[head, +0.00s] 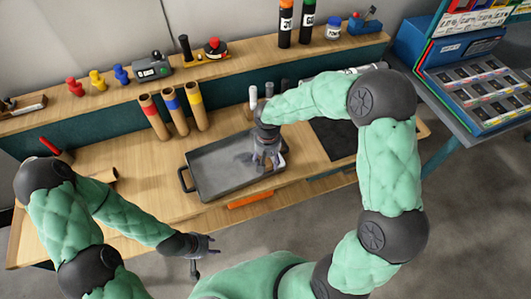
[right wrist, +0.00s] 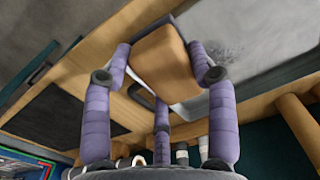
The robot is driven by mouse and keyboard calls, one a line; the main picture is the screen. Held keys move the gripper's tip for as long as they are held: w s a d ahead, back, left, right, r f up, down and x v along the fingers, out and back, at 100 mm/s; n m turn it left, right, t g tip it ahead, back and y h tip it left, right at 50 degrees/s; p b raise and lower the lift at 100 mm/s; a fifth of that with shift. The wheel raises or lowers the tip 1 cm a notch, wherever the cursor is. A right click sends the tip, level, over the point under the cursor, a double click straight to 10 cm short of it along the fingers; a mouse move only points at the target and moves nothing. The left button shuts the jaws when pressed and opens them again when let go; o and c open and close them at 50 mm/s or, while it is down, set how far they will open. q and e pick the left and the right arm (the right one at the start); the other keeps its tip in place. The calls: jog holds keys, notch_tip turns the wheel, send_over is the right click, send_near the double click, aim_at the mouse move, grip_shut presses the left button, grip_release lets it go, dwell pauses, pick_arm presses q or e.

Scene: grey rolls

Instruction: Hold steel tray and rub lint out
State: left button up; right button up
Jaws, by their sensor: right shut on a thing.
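The steel tray (head: 214,181) lies on the wooden bench in the head view, with a dark handle at its left end. My right gripper (head: 264,163) is over the tray's right part. In the right wrist view its purple fingers are shut on a tan block (right wrist: 160,58); whether the block touches the tray is unclear. Grey specks of lint (right wrist: 228,50) show on the tray (right wrist: 270,75) beside the block. My left gripper (head: 208,247) is open and empty, in front of the bench and apart from the tray.
Three cardboard tubes with coloured bands (head: 175,110) stand behind the tray. A dark mat (head: 335,138) lies to its right, and an orange object (head: 250,199) is at the bench's front edge. A raised shelf (head: 120,92) with small tools runs along the back. Bench left of the tray is mostly clear.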

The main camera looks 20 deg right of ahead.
jog(key=shift+s, duration=0.1)
jog(key=shift+w, duration=0.2)
send_over(239, 162)
jog(key=f, duration=0.2)
jog(key=a+f, duration=0.1)
jog(key=f, duration=0.2)
jog(key=shift+s+a, duration=0.1)
jog(key=shift+a, duration=0.05)
jog(key=shift+w+d+f, duration=0.15)
jog(key=shift+w+d, duration=0.05)
jog(key=shift+d, duration=0.4)
jog(key=d, duration=1)
jog(key=shift+w, duration=0.4)
jog(key=shift+r, duration=1.75)
